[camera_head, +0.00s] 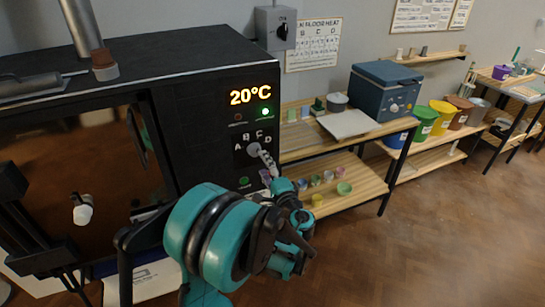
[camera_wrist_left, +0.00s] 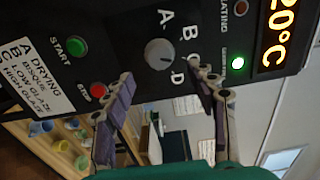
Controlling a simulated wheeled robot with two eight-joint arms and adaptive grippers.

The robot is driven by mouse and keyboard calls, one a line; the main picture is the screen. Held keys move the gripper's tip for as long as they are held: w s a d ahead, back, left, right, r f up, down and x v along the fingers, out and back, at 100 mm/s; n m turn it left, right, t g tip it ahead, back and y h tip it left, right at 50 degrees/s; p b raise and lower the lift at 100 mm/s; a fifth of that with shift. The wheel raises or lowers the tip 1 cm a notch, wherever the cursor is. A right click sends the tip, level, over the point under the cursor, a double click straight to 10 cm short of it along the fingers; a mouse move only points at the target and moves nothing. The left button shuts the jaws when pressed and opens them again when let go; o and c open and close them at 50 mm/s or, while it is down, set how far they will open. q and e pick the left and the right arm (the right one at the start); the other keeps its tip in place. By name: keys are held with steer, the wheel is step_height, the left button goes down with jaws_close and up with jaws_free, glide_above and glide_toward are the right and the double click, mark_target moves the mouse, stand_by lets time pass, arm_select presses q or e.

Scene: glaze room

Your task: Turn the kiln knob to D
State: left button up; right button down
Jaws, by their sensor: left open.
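The kiln (camera_head: 190,110) has a black front panel with a grey round kiln knob (camera_head: 254,148) under the letters A, B, C and D. In the left wrist view, the knob (camera_wrist_left: 158,52) lies just beyond my fingertips, roughly between them, with no clear contact. A fingertip partly covers the C. I cannot tell for sure which letter the knob points to. My left gripper (camera_head: 267,166) is open in front of the panel; it also shows in the left wrist view (camera_wrist_left: 160,73), with nothing between its fingers. My right gripper is not in view.
The kiln display (camera_head: 250,95) reads 20°C, with a lit green lamp (camera_head: 265,112) below it. Green START (camera_wrist_left: 76,46) and red STOP (camera_wrist_left: 98,90) buttons sit near one finger. A wooden shelf table (camera_head: 290,152) with small pots stands close on the right.

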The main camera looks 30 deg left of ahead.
mark_target(256, 153)
arm_select(q)
steer(key=b+x, duration=0.1)
steer(key=x, duration=0.5)
steer(key=shift+a, duration=0.15)
steer(key=c, duration=1.2)
